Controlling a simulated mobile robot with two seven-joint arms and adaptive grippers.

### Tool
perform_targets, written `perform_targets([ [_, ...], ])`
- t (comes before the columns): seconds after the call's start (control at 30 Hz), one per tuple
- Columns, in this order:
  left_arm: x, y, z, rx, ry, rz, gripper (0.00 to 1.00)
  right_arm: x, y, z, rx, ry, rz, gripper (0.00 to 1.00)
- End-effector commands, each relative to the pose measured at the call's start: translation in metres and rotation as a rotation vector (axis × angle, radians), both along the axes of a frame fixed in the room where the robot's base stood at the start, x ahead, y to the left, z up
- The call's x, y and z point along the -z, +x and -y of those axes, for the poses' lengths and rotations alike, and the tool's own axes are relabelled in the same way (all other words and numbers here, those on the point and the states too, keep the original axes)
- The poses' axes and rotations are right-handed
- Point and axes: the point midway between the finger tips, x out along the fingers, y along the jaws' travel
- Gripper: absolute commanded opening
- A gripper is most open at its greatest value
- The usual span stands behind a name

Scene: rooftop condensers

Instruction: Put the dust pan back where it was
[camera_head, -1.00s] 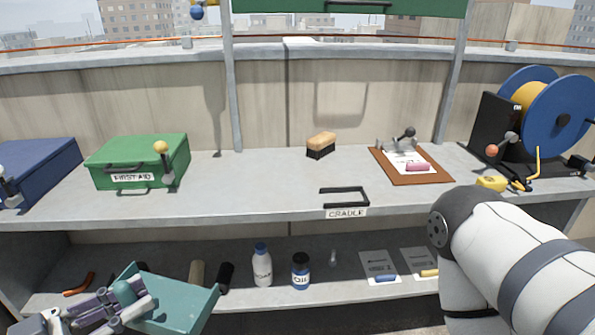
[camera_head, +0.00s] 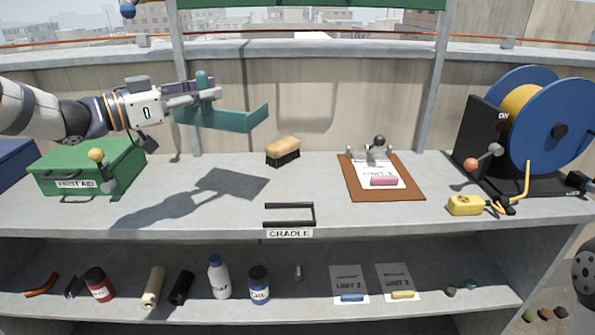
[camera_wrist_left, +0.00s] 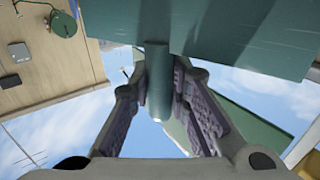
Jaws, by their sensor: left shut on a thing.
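The teal dust pan (camera_head: 235,119) is held up in the air above the bench, in front of the back wall. My left gripper (camera_head: 206,92) is shut on its upright handle (camera_head: 202,79). In the left wrist view the handle (camera_wrist_left: 158,85) sits between the two fingers, and the pan's flat body (camera_wrist_left: 245,35) fills the top right. A black-framed cradle (camera_head: 290,214), labelled CRADLE, stands empty at the bench's front edge, below and right of the pan. The pan's shadow falls on the bench left of the cradle. My right gripper is out of view.
A brush (camera_head: 284,151) stands at the back of the bench. A green first aid box (camera_head: 90,165) is left, beneath my arm. A clipboard (camera_head: 381,179) and blue cable reel (camera_head: 555,125) are right. Bottles stand on the lower shelf (camera_head: 320,275). Bench around the cradle is clear.

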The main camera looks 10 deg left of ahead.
Motion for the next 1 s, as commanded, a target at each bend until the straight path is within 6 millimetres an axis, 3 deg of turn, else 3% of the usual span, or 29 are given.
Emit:
perform_targets([
  [0.03,0.017,0.009,0.009,0.003,-0.001,-0.018,0.00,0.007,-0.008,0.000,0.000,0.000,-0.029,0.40],
  [0.1,0.032,0.024,0.027,0.004,-0.001,-0.024,0.00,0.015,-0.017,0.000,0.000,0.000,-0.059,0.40],
  [0.27,0.057,0.056,0.068,0.005,-0.001,-0.025,0.00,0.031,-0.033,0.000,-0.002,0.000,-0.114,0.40],
  [0.4,0.086,0.071,0.087,0.002,-0.001,-0.020,0.00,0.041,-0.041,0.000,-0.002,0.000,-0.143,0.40],
  [0.63,0.101,0.082,0.102,0.003,0.001,-0.009,0.00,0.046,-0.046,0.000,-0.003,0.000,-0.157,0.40],
  [0.8,0.132,0.083,0.104,0.002,0.000,-0.011,0.00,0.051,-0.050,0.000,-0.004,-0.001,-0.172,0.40],
  [1.0,0.131,0.083,0.104,0.002,0.000,-0.005,0.00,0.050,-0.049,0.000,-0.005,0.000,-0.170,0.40],
])
